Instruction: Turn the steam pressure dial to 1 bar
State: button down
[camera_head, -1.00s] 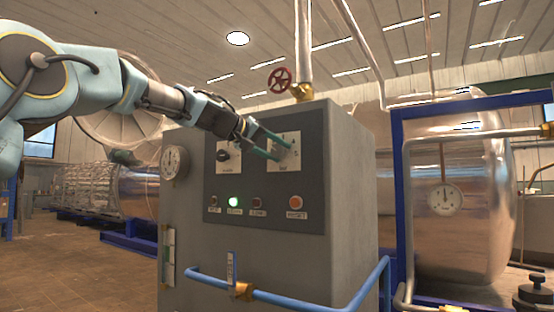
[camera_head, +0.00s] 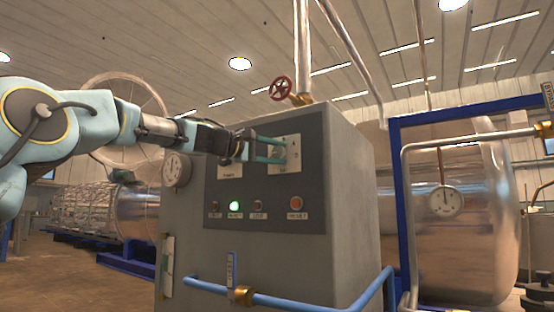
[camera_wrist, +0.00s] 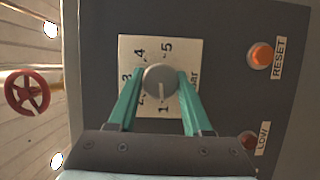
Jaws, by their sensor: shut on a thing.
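The steam pressure dial is a grey round knob (camera_wrist: 160,80) on a white plate (camera_wrist: 128,45) marked 1 to 5 and "bar" in the wrist view. A pale line on the knob points down in that view, at the 1. My gripper (camera_head: 282,151) reaches the dial plate (camera_head: 293,143) from the left in the head view. Its two green fingers are shut on the knob, one on each side. In the head view the fingers and the small size hide the knob's setting.
The grey control cabinet (camera_head: 345,200) carries a row of lamps and buttons, including an orange RESET button (camera_wrist: 262,55). A red valve wheel (camera_head: 281,89) stands above it. A blue pipe (camera_head: 290,301) crosses its lower front. A round gauge (camera_head: 176,169) is on its left side.

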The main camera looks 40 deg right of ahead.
jog(key=shift+n, duration=0.3)
jog(key=shift+c, duration=1.8)
grip_release()
jog(key=w+a+b, duration=0.1)
jog(key=a+b, duration=0.3)
jog(key=a, duration=0.6)
jog(key=shift+w+a, duration=0.2)
jog(key=shift+a, duration=0.15)
jog(key=shift+f, duration=0.1)
